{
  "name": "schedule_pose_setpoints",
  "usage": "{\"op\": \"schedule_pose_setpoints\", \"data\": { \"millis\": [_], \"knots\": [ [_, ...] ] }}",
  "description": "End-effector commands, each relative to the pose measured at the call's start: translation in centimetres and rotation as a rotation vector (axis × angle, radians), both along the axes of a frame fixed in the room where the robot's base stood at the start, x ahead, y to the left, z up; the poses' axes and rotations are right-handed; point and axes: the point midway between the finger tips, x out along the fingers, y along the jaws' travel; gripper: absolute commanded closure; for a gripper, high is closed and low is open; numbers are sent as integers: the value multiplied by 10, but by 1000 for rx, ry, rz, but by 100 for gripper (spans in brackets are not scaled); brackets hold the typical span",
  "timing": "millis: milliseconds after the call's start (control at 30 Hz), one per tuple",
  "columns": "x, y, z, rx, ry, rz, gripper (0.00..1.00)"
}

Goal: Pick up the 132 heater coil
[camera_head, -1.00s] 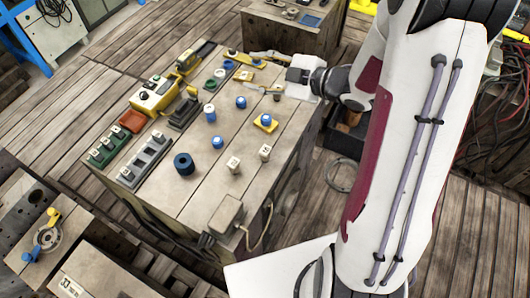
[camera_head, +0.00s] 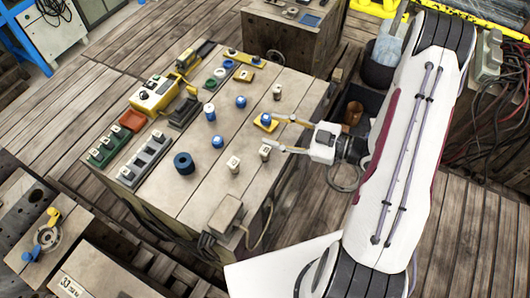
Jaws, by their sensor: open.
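Several small cylindrical pieces stand upright on the wooden-topped bench; their numbers are too small to read, so I cannot tell which is the 132 heater coil. Cream ones with dark marks on top stand at the front middle (camera_head: 233,164), near my gripper (camera_head: 264,153) and farther back (camera_head: 277,92). A blue-topped piece (camera_head: 266,119) sits on a yellow base. My gripper (camera_head: 275,132) is open and empty, reaching in from the right over the bench edge. One fingertip is near the yellow base, the other near the right cream piece; contact is unclear.
More blue pieces (camera_head: 210,112) and a dark blue ring-shaped piece (camera_head: 183,163) stand on the bench. A yellow meter (camera_head: 155,95), an orange tray (camera_head: 132,120) and grey and green blocks line the left side. A grey box (camera_head: 226,215) with a cable sits at the front edge.

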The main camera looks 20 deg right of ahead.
Motion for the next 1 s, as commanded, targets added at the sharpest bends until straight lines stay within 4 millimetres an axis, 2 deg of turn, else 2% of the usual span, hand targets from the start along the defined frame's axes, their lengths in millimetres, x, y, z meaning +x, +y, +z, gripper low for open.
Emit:
{"op": "schedule_pose_setpoints", "data": {
  "millis": [300,600,1000],
  "knots": [
    [-36,-8,-42,163,74,-47,57],
    [-63,-13,-73,279,134,-109,57],
    [-69,-15,-82,305,152,-132,57]
  ]
}}
